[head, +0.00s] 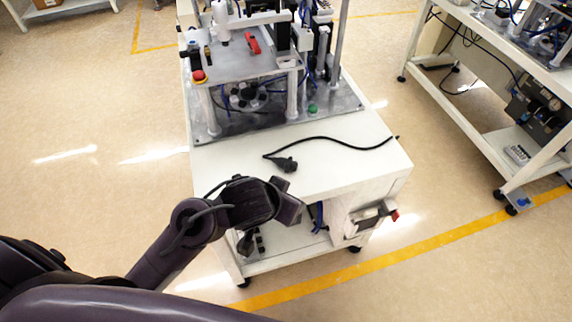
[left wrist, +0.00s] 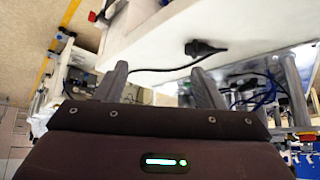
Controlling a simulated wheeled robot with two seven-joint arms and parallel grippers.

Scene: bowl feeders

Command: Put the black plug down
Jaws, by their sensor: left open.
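The black plug (head: 285,164) lies on the bare white top of the cart (head: 235,165), near its front edge. Its black cable (head: 345,143) curves away to the right edge of the top. My right gripper is not in view.
A machine on a grey metal plate (head: 330,105) fills the back of the cart, with a red stop button (head: 199,76) at its left. Another white cart (head: 480,120) stands to the right. The cart top around the plug is clear.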

